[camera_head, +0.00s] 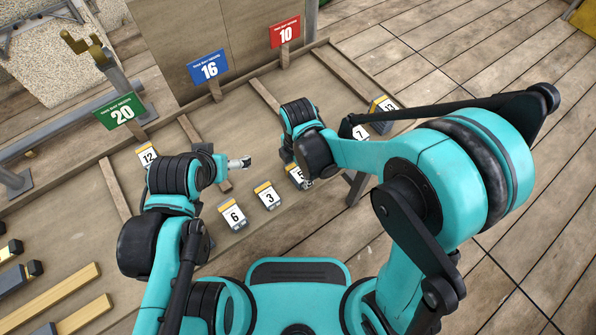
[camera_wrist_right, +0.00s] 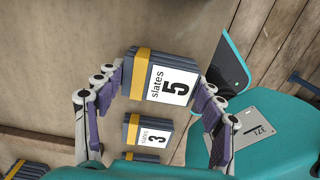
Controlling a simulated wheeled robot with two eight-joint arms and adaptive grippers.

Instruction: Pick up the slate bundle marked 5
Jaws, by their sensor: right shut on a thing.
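The slate bundle marked 5 (camera_head: 297,173) is a dark stack with a yellow band and a white label, partly hidden by my right arm in the head view. In the right wrist view the bundle marked 5 (camera_wrist_right: 165,78) sits between the purple-padded fingers of my right gripper (camera_wrist_right: 158,90), which is shut on it from both sides. In the head view my right gripper (camera_head: 302,175) is mostly hidden under its wrist, at the bundle. I cannot tell whether the bundle is clear of the board. My left gripper (camera_head: 240,163) is above the board, left of it; its finger opening is unclear.
Bundles marked 3 (camera_head: 266,195) and 6 (camera_head: 233,216) lie left of it, 7 (camera_head: 361,132) and 13 (camera_head: 384,105) to the right, 12 (camera_head: 147,155) farther left. Signs 20 (camera_head: 120,112), 16 (camera_head: 209,69) and 10 (camera_head: 285,33) stand behind. Wooden battens cross the board.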

